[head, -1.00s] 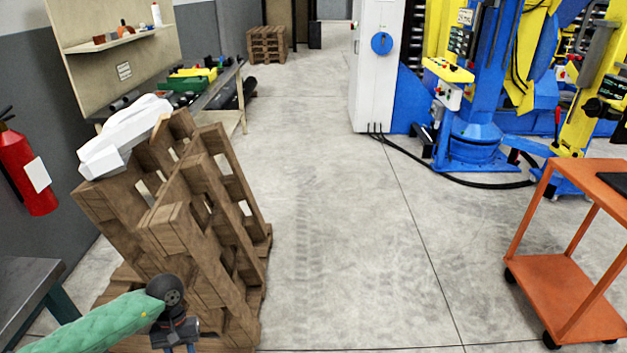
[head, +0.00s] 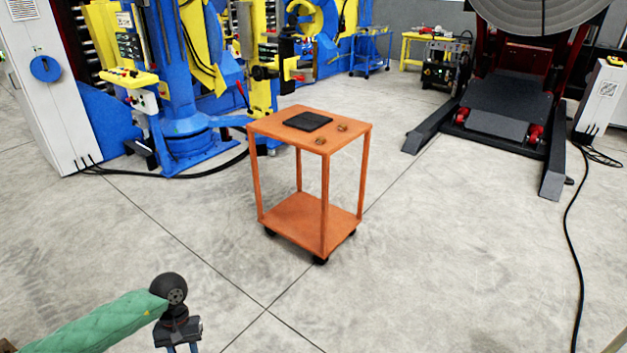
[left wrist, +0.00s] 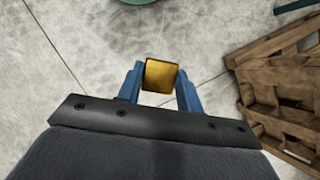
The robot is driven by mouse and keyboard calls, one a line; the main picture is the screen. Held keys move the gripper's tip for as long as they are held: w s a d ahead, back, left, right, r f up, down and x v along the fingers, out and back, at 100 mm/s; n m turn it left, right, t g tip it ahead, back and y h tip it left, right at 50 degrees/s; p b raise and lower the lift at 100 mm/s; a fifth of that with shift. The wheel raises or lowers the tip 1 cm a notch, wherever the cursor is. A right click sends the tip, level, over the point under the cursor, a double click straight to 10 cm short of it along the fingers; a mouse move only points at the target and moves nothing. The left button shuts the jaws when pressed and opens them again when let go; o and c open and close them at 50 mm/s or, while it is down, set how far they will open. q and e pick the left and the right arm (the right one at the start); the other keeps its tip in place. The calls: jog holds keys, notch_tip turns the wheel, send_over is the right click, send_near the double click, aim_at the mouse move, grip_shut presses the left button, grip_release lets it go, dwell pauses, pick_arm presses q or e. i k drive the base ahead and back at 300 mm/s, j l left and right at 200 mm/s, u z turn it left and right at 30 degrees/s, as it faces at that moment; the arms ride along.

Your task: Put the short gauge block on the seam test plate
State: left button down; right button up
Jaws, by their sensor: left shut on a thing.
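My left gripper (left wrist: 160,88) is shut on a yellow, brass-coloured block (left wrist: 160,75) in the left wrist view, with a blue finger on each side of it. I take it for the short gauge block; its length cannot be told from its end face. In the head view the left gripper (head: 180,347) is at the bottom left, its fingertips cut off by the frame edge. A dark flat plate (head: 307,121), probably the seam test plate, lies on top of an orange cart (head: 278,123), well ahead of the gripper. My right gripper is not in view.
Two small brownish pieces (head: 342,128) lie beside the plate on the cart top. Open concrete floor (head: 215,250) lies between me and the cart. A blue and yellow machine (head: 180,85) stands behind left, a dark tilting positioner (head: 500,95) behind right. A wooden pallet (left wrist: 285,85) is near the left wrist.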

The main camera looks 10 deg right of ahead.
aim_at(312, 120)
jog(key=i+l+z, duration=0.2)
jog(key=z, duration=0.2)
jog(key=i+l+z, duration=0.1)
jog(key=i+z, duration=0.9)
jog(key=i, duration=0.55)
jog(key=i+z, duration=0.3)
jog(key=i, duration=0.45)
jog(key=i+z, duration=0.15)
jog(key=i, duration=0.65)
jog(key=i+j+z, duration=0.1)
jog(key=i, duration=0.7)
jog(key=i+u, duration=0.35)
jog(key=u, duration=0.15)
jog(key=i+l+u, duration=0.15)
jog(key=i+u, duration=0.15)
jog(key=u, duration=0.2)
